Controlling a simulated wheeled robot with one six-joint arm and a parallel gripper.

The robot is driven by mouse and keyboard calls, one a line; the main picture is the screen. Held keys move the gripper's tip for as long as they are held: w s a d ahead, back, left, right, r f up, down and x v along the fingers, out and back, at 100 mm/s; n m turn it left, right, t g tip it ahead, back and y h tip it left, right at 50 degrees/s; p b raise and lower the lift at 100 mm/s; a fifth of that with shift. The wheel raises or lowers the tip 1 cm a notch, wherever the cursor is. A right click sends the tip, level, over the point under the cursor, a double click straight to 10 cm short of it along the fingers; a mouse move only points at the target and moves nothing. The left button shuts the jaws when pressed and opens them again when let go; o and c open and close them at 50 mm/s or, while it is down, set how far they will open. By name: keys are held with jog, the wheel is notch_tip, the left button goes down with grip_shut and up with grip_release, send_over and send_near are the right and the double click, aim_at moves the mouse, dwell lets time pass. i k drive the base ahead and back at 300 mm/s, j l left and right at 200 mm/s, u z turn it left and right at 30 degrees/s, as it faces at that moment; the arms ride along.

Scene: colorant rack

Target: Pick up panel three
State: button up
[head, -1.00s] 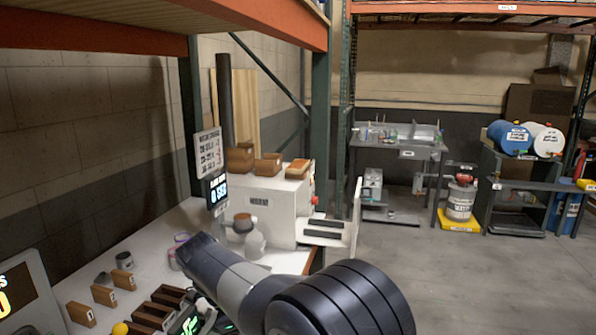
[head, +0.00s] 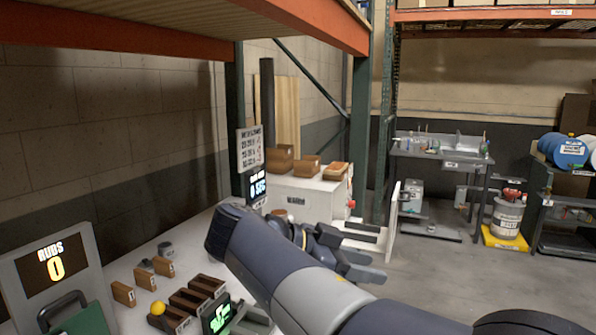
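Three small upright wooden panels stand in a slanting row on the white bench: a near one (head: 123,293), a middle one (head: 145,277) and a far one (head: 165,266). Each has a small pale label on its edge. The labels are too small to read, so I cannot tell which is panel three. My gripper (head: 362,268) is partly hidden behind my arm, in front of the white box and well to the right of the panels. It touches no panel. Whether its fingers are open or shut is unclear.
The white box (head: 300,199) with wooden blocks on top stands behind. An orange shelf beam hangs overhead.

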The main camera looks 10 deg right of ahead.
aim_at(335, 168)
jog(key=i+l+u, duration=0.25)
jog(key=u, duration=0.25)
jog(key=i+l+u, duration=0.2)
jog(key=l+u, duration=0.3)
jog(key=i+l+u, duration=0.15)
jog(key=l+u, duration=0.3)
jog(key=i+l+u, duration=0.1)
jog(key=l, duration=0.85)
jog(key=i+l+u, duration=0.15)
jog(key=l, duration=0.85)
jog(key=l+u, duration=0.1)
jog(key=l, duration=0.85)
jog(key=i, duration=0.05)
